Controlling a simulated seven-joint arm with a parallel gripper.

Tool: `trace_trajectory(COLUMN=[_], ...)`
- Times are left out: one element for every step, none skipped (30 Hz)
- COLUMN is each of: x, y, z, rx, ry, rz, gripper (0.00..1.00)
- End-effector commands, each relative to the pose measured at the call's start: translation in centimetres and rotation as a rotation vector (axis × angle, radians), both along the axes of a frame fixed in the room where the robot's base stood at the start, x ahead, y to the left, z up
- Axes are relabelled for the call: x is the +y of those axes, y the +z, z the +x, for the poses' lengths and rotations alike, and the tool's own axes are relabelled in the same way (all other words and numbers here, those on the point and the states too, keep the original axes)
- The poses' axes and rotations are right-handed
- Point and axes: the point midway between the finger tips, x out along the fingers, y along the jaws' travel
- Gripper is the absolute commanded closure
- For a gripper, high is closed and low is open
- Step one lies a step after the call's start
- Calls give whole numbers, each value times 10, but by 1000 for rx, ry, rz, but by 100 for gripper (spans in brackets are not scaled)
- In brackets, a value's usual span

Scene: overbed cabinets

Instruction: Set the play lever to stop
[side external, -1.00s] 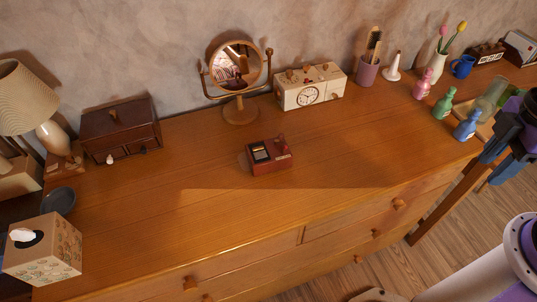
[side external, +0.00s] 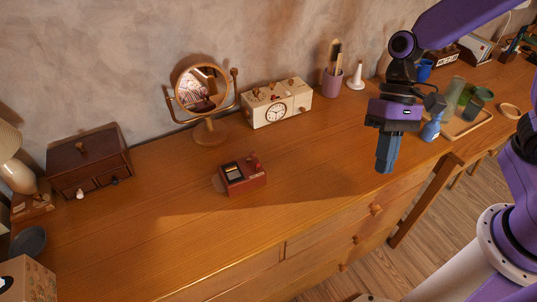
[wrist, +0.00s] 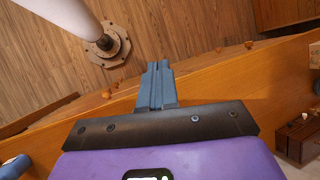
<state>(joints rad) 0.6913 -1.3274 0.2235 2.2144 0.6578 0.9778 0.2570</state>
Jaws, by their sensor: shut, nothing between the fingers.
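A small red-brown box (side external: 244,183) sits on the wooden dresser top in the side view. It has a dark panel edged in light metal on its top and a small upright lever-like part (side external: 253,160) at its right back; the exact lever setting is too small to tell. My gripper (side external: 384,165) hangs pointing down above the dresser's front right part, well to the right of the box and apart from it. Its blue-grey fingers are shut and empty. In the wrist view the closed fingers (wrist: 157,70) point over the dresser's front edge and floor; the red-brown box is not visible there.
A cream clock box (side external: 277,104) and a round mirror (side external: 203,88) stand behind the red-brown box. A brown drawer chest (side external: 88,160) is at left. A blue bottle (side external: 432,128) stands near my gripper. The dresser top (side external: 310,165) between box and gripper is clear.

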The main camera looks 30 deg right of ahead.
Motion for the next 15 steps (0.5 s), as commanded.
trace_trajectory(x=[6, 9, 13, 16, 19, 22, 24, 25, 27, 28, 29, 29, 29, 28, 26], y=[-5, -7, -10, -12, -14, -18, -20, -23, -26, -29, -32, -36, -40, -43, -48], z=[13, 20, 31, 39, 47, 59, 68, 77, 89, 98, 108, 121, 130, 140, 153], rx=[46, 73, 107, 133, 160, 195, 221, 248, 283, 310, 336, 371, 398, 423, 456], ry=[-85, -138, -209, -261, -314, -384, -437, -489, -558, -610, -662, -733, -783, -834, -901], rz=[4, 8, 14, 20, 25, 34, 40, 47, 58, 66, 74, 86, 95, 105, 118], gripper=[100, 100, 100, 100, 100, 100, 100, 100, 100, 100, 100, 100, 100, 100, 100])
